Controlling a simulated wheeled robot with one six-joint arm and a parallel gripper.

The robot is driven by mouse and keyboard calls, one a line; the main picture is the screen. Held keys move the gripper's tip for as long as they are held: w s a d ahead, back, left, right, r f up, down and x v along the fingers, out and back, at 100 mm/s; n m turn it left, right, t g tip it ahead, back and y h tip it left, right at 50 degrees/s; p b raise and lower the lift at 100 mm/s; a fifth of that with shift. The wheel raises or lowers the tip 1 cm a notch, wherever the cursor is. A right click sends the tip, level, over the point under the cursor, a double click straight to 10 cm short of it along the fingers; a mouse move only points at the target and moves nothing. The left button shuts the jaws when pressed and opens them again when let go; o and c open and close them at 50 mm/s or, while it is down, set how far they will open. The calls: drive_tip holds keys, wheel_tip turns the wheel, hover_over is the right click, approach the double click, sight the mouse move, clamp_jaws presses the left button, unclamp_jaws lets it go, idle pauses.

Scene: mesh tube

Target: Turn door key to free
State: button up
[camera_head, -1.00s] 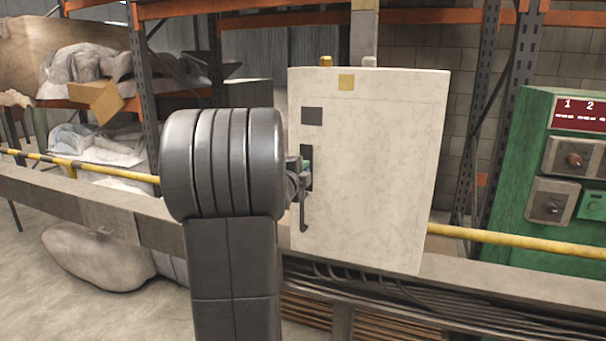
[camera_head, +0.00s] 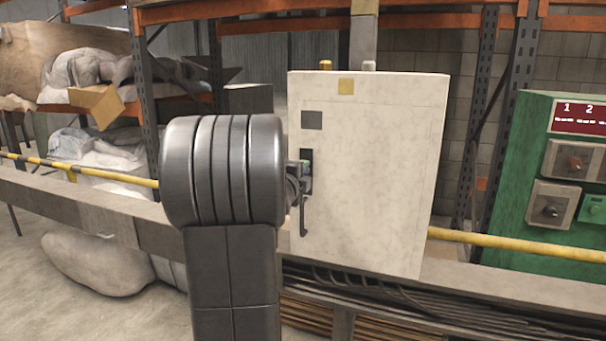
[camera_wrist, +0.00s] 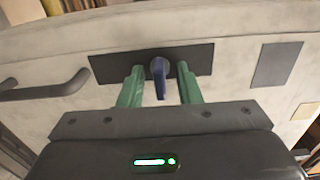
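The cabinet door (camera_head: 380,170) is a pale, worn panel, closed, in the middle of the head view. In the wrist view a blue key (camera_wrist: 159,78) stands out from a dark plate (camera_wrist: 200,60) on the door (camera_wrist: 235,80). My gripper (camera_wrist: 159,80) has two green fingers, one on each side of the key. They look open, with a gap between each finger and the key. In the head view my arm hides most of my gripper (camera_head: 305,168) at the door's left edge, and the key cannot be made out there.
A dark handle (camera_wrist: 45,88) sticks out from the door left of the plate. A green control box (camera_head: 560,190) stands to the right. A yellow rail (camera_head: 500,243) and a grey beam (camera_head: 480,285) run across the front. Shelving stands behind.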

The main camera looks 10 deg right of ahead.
drive_tip(key=v, duration=1.3)
drive_tip(key=shift+s+a+p, duration=0.25)
drive_tip(key=shift+s+p, duration=0.1)
drive_tip(key=x, duration=1.4)
drive_tip(key=shift+b, duration=0.35)
